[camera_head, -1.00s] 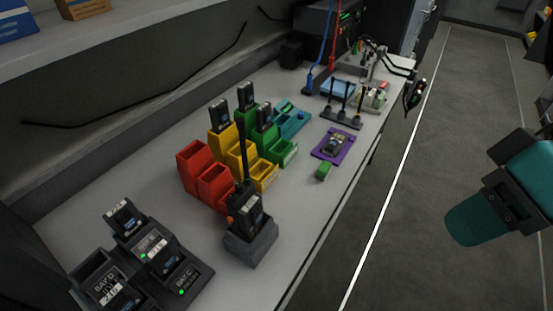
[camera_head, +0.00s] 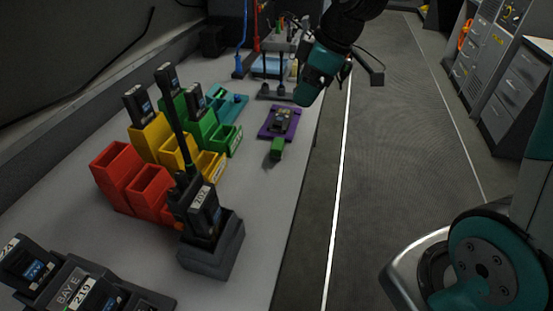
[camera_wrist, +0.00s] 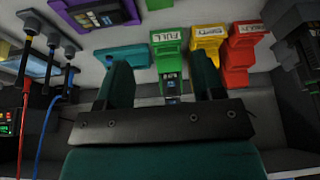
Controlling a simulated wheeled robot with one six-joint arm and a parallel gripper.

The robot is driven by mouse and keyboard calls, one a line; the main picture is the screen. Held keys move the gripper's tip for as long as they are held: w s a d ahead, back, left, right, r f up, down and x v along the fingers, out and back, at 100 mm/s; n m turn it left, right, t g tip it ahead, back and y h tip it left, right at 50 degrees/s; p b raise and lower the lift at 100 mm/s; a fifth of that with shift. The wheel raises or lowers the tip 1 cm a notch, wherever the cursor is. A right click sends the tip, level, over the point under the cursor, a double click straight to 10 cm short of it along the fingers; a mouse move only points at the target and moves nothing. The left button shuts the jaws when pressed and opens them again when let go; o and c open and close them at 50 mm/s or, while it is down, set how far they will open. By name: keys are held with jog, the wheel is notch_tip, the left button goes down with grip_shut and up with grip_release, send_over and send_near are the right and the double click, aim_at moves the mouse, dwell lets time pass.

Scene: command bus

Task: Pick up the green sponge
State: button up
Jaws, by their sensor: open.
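The green sponge (camera_head: 277,148) is a small block on the grey worktop, close to its aisle-side edge and just on the near side of the purple mat (camera_head: 279,122). In the wrist view, a green piece at the top edge (camera_wrist: 158,4) seems to be the sponge, mostly cut off. My gripper (camera_head: 309,92) is above the worktop's edge, beyond the sponge and apart from it. In the wrist view its two teal fingers (camera_wrist: 162,82) stand apart with nothing held between them.
Red (camera_head: 150,186), yellow (camera_head: 178,150) and green (camera_head: 201,127) bins stand left of the sponge, some holding black batteries. A radio in a dark stand (camera_head: 212,248) is nearer. A rack with upright black rods (camera_head: 276,91) is behind the mat. The aisle (camera_head: 400,130) is clear.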

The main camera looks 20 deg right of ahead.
aim_at(275, 143)
jog(key=x, duration=1.6)
jog(key=shift+f, duration=0.45)
jog(key=c, duration=0.7)
